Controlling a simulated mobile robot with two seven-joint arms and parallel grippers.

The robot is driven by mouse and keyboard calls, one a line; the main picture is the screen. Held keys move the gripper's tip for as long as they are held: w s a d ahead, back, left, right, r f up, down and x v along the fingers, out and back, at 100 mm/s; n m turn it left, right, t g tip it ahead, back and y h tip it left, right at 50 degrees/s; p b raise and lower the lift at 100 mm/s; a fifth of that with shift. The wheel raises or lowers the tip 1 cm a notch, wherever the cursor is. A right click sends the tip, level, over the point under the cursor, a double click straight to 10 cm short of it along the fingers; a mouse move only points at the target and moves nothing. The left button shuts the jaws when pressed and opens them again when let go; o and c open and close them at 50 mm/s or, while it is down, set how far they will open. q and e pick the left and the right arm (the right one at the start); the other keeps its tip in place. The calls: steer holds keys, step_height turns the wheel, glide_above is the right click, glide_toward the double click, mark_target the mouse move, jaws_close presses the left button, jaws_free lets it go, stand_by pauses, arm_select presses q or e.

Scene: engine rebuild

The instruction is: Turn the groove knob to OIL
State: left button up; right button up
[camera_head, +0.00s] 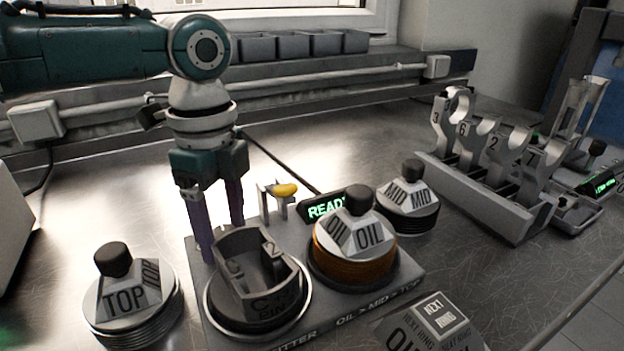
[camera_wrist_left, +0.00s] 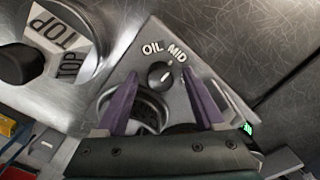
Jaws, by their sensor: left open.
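The groove knob (camera_wrist_left: 160,75) is a small round dark knob with a white pointer mark on a grey panel. It shows in the left wrist view below the OIL label (camera_wrist_left: 152,48) and the MID label (camera_wrist_left: 177,52). The mark leans up and right, nearer MID, though it is small. My left gripper (camera_head: 221,242) points down behind the piston in the head view. Its purple fingers are open and stand either side of the knob in the wrist view (camera_wrist_left: 160,73). Contact cannot be told. The knob is hidden in the head view. My right gripper is not in view.
A piston marked 2 (camera_head: 240,282) stands close in front of my left fingers. Ring holders TOP (camera_head: 128,297), OIL (camera_head: 370,237) and MID (camera_head: 420,197) stand around. A yellow-tipped lever (camera_head: 285,190) and READY display (camera_head: 323,207) are just right of the gripper. Connecting rods (camera_head: 490,140) rack at right.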

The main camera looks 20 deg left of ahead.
arm_select(q)
jaws_close()
stand_by(0.4)
steer(key=shift+r+n+p, duration=0.25)
steer(key=shift+n+p, duration=0.75)
steer(key=shift+p, duration=0.15)
steer(key=n+p, duration=0.2)
steer(key=shift+n, duration=0.3)
steer(key=n+p, duration=0.2)
steer(key=n, duration=0.1)
steer(key=shift+f, duration=0.1)
steer(key=shift+f+n+p, duration=0.1)
steer(key=shift+n+p, duration=0.45)
steer(key=shift+n, duration=1.15)
